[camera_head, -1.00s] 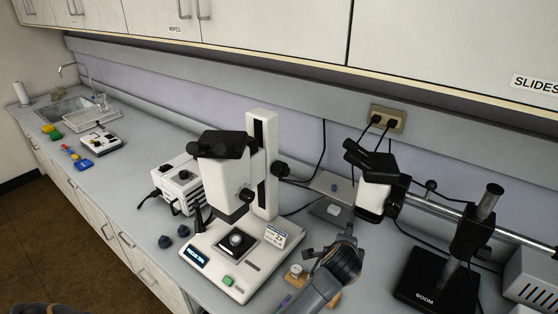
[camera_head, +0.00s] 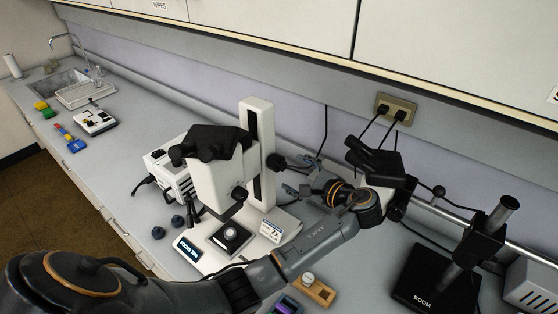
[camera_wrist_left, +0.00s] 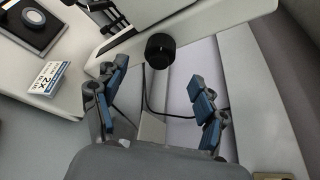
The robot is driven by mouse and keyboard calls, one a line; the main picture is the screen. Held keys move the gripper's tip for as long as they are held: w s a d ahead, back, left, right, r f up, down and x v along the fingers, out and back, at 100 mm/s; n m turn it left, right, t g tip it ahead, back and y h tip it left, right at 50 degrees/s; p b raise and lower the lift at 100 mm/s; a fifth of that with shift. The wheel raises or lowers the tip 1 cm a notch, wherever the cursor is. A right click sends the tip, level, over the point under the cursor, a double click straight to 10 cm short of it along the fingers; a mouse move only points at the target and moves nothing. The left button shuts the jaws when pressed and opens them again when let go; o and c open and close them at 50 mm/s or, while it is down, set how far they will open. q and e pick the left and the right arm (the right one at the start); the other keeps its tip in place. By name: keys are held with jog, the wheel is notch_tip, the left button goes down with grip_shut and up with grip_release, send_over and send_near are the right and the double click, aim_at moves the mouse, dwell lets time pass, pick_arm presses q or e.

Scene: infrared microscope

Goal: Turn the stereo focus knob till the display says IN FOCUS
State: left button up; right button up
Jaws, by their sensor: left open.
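The white stereo microscope (camera_head: 222,183) stands on the bench with a tall column. Its black focus knob (camera_head: 275,162) sticks out at the right side of the column. In the left wrist view the knob (camera_wrist_left: 160,48) lies ahead, between and just beyond the fingertips. My left gripper (camera_head: 292,176) is open and empty beside the knob; no contact shows. Its blue-padded fingers (camera_wrist_left: 157,84) are spread apart in the wrist view. The display (camera_head: 188,247) on the base is lit, but its text is too small to read fully. My right gripper is not in view.
A boom-stand microscope (camera_head: 376,160) with a black base (camera_head: 436,280) stands to the right. A white label card (camera_head: 271,231) stands on the base's right side. A white box (camera_head: 168,170) is behind left. Dark eyepieces (camera_head: 168,226) lie left of the base.

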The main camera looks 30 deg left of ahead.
aim_at(283, 166)
pick_arm(q)
jog(key=x, duration=0.4)
jog(key=shift+w+a+f+p, duration=0.15)
jog(key=shift+w+p, duration=0.1)
jog(key=shift+p, duration=0.15)
jog(key=x, duration=0.4)
jog(key=shift+a+p, duration=0.15)
jog(key=shift+p, duration=0.25)
jog(key=shift+w+a+f, duration=0.15)
jog(key=shift+w, duration=0.05)
jog(key=c, duration=0.6)
jog(key=shift+s, duration=0.1)
jog(key=c, duration=0.5)
jog(key=shift+c, duration=0.3)
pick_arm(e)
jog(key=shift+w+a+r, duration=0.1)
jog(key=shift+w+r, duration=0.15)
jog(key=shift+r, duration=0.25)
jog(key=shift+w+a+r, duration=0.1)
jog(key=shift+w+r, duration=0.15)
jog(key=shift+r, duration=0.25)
